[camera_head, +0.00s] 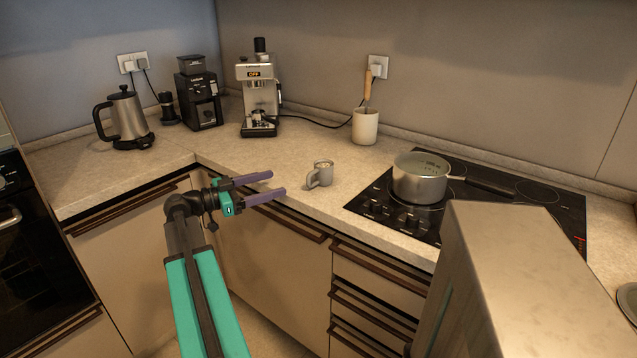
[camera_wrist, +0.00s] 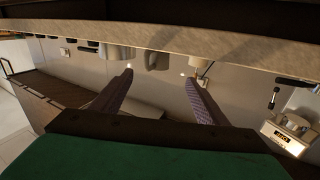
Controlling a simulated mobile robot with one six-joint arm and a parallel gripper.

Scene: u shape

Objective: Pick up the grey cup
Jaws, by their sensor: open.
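The grey cup (camera_head: 324,172) stands upright near the front edge of the counter, left of the cooktop. Its handle is on the left, towards my gripper, and it holds something pale. My gripper (camera_head: 277,183) is open and empty, left of the cup and apart from it, with both purple fingers pointing right. In the wrist view the scene is upside down. There the cup (camera_wrist: 157,60) shows beyond and between the fingertips of my gripper (camera_wrist: 157,73), dim and small.
A steel pot (camera_head: 418,183) sits on the black cooktop (camera_head: 365,202) right of the cup. Behind are a white utensil crock (camera_head: 365,127) and an espresso machine (camera_head: 258,95). A grinder (camera_head: 199,100) and kettle (camera_head: 127,118) stand further left. The counter (camera_head: 285,160) around the cup is clear.

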